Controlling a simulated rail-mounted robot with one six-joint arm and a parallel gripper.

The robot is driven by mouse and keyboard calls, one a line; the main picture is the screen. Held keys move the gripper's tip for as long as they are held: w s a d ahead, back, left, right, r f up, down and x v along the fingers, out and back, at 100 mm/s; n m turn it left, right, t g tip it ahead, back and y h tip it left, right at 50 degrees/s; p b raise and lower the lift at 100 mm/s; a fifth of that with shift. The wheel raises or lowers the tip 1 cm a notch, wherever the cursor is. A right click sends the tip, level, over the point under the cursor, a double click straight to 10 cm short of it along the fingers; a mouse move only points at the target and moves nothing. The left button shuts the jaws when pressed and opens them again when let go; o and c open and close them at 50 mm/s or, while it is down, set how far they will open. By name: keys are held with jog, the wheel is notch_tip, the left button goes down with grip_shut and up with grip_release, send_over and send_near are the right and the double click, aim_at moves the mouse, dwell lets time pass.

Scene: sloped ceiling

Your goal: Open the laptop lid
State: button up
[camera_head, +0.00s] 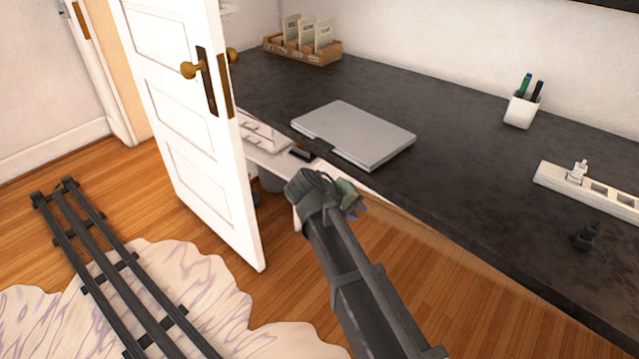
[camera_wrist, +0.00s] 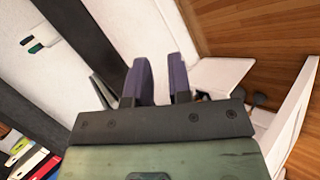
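The laptop (camera_head: 356,133) is a flat silver slab with its lid shut. It lies on the dark desk (camera_head: 455,160), close to the front edge and right of the door. My gripper (camera_head: 355,208) is in front of the desk's front edge, below the laptop in the head view and apart from it. In the wrist view, my gripper (camera_wrist: 160,80) shows two purple fingers with a clear gap between them and nothing held. I cannot clearly make out the laptop in the wrist view.
A white door (camera_head: 190,110) with a brass knob stands open left of the desk. A wooden card holder (camera_head: 302,50), pen cup (camera_head: 521,110), power strip (camera_head: 590,190) and small black object (camera_head: 587,236) are on the desk.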

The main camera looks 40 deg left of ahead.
jog(key=s+a+f+n+t+b, duration=0.1)
jog(key=a+t, duration=0.1)
jog(key=a, duration=0.4)
jog(key=s+a+f+n+t+b, duration=0.1)
jog(key=a+f+t+b, duration=0.1)
jog(key=a, duration=0.4)
jog(key=n+t+y+p, duration=0.1)
jog(key=n+t, duration=0.1)
jog(key=t, duration=0.3)
send_near(318, 146)
jog(key=w, duration=0.3)
jog(key=w+d, duration=0.1)
jog(key=w, duration=0.2)
jog(key=w+d, duration=0.1)
jog(key=w, duration=0.3)
jog(key=shift+w+f, duration=0.1)
grip_shut()
